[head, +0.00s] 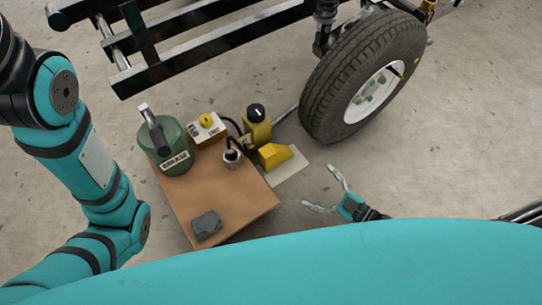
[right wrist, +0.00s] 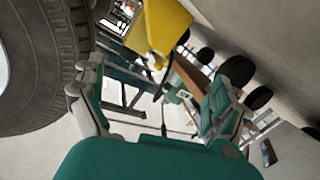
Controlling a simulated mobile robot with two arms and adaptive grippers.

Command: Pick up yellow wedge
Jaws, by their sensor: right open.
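A large yellow shape, apparently the wedge (right wrist: 160,27), fills the top middle of the right wrist view, beyond my fingers. My right gripper (head: 320,187) is open and empty, low and to the right of the wedge, with its fingers pointing left towards it and a gap between. Its two fingers also show apart in the right wrist view (right wrist: 155,85). My left arm comes in from the left; its gripper is out of view.
The brown board (head: 242,200) holds a green canister (head: 176,158), a yellow-button box (head: 206,128), a black-topped device (head: 232,158) and a grey block (head: 206,226). A yellow unit (head: 257,125) stands behind the wedge. A tyre (head: 350,75) stands at upper right. Floor at right is clear.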

